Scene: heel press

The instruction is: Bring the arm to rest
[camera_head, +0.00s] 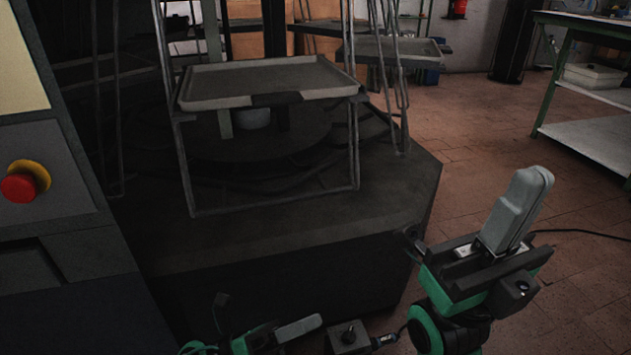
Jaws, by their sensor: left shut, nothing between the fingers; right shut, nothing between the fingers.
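My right gripper (516,212) is at the lower right of the head view, with its grey fingers pointing up and closed together. It holds nothing and stands in free air to the right of the dark machine base. My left gripper (298,328) is at the bottom centre, low in the picture, with its grey fingers pointing right. Its fingers are together and empty. Most of my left arm is cut off by the bottom edge. Neither gripper touches anything that I can see.
A grey tray (265,84) sits on a metal frame above the dark machine base (290,240). A control panel with a red emergency button (19,187) stands at the left. A green-framed workbench (600,130) is at the far right. The tiled floor (490,150) between is clear.

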